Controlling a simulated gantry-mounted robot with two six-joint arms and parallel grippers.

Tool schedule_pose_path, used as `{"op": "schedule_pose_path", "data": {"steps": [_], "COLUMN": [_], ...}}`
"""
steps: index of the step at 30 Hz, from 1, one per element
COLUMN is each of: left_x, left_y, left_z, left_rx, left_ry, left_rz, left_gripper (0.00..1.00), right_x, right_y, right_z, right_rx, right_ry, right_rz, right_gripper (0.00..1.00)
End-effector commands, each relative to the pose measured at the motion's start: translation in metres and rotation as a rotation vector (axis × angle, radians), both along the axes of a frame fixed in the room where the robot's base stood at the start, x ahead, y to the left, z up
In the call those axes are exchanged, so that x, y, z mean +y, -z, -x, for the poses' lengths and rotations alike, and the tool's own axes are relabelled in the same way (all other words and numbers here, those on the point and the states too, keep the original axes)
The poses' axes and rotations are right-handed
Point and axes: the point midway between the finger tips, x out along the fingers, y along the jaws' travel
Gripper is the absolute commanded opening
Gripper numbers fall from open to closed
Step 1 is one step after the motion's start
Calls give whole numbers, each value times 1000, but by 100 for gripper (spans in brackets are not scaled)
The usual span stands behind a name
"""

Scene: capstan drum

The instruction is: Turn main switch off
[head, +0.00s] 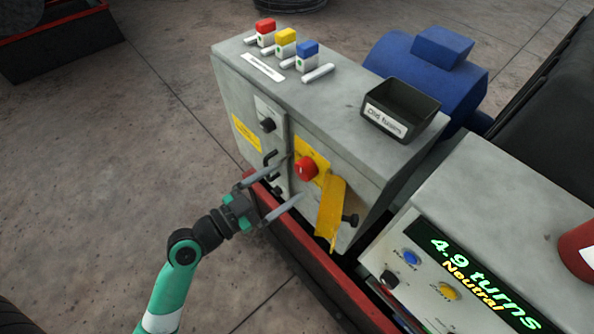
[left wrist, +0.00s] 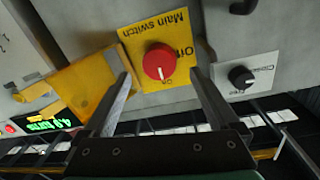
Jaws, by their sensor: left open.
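The main switch is a red round knob (head: 307,168) on a yellow plate (head: 318,157) on the front of the grey cabinet. In the left wrist view the knob (left wrist: 159,62) shows a white mark pointing to the "On" lettering, with "Off" to its side. My left gripper (head: 295,178) is open and empty in front of the knob. In the left wrist view its fingertips (left wrist: 161,73) stand on either side of the knob, with a gap on both sides. I cannot tell whether they reach its depth. My right gripper is not in view.
A yellow hanging flap (head: 331,208) is close beside the knob. Black knobs (head: 267,125) and a dark handle sit left of it. A display panel (head: 478,280) reads "4.9 turns Neutral".

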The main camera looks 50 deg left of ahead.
Motion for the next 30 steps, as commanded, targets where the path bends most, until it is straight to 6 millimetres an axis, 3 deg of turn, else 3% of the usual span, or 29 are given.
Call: {"op": "schedule_pose_path", "data": {"steps": [6, 17, 30], "left_x": [-2, -2, -2], "left_y": [-1, 0, 0], "left_z": [-36, -43, -42], "left_rx": [-2, 0, 0], "left_ry": [1, 0, 0], "left_rz": [-1, 0, 0], "left_gripper": [94, 93, 13], "right_x": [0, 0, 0], "right_y": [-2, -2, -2], "right_z": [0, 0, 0], "right_rx": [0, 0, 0], "right_ry": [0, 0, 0], "right_rz": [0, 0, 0], "right_gripper": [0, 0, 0]}}
